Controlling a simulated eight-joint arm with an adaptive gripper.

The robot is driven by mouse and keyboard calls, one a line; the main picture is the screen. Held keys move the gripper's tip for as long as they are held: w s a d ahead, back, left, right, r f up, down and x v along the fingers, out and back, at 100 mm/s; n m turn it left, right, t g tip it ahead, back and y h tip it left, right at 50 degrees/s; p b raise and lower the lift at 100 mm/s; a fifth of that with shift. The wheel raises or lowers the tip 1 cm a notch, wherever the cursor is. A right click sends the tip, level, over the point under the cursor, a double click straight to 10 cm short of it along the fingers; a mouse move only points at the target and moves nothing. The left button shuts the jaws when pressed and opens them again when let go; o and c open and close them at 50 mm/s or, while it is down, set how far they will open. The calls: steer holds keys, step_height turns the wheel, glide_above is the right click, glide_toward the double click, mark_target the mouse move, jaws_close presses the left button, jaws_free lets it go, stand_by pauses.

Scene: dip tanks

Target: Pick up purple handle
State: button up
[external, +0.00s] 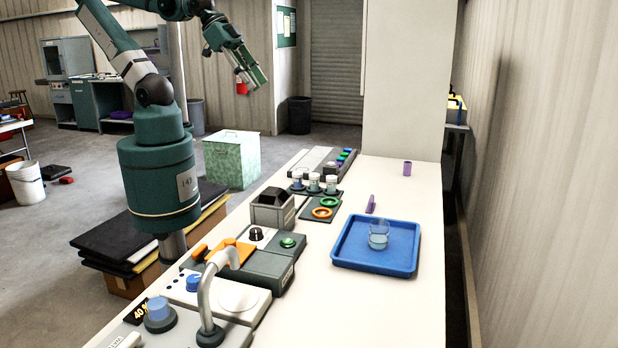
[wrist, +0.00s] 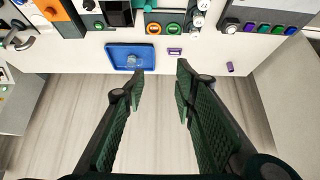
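A small purple handle (external: 371,204) lies on the white bench just behind the blue tray. In the wrist view the purple handle (wrist: 174,51) is a short bar to the right of the tray, ahead of the fingertips. A second purple piece (external: 407,168), small and block-like, stands farther back on the bench; it also shows in the wrist view (wrist: 230,67). My gripper (wrist: 160,71) is open and empty, its two green fingers spread wide. In the external view my gripper (external: 256,78) is raised high, well apart from the handle.
The blue tray (external: 345,257) holds a beaker (external: 379,240) of pale liquid. Orange (external: 322,213) and green (external: 330,202) rings, white-lidded jars (external: 314,181) and control boxes line the bench's left side. Bench surface around the handle is clear.

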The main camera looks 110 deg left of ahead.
steer(key=n+g+b, duration=0.5)
steer(key=n+b, duration=0.5)
steer(key=n, duration=0.8)
glide_above(371, 202)
steer(key=s+a, duration=0.3)
steer(key=a, duration=0.1)
step_height(371, 202, down, 31)
steer(key=shift+w+d+f, duration=0.2)
steer(key=shift+w+f, duration=0.2)
steer(key=shift+f, duration=0.1)
steer(key=shift+f, duration=0.1)
steer(key=shift+w+f, duration=0.25)
steer(key=shift+f, duration=0.95)
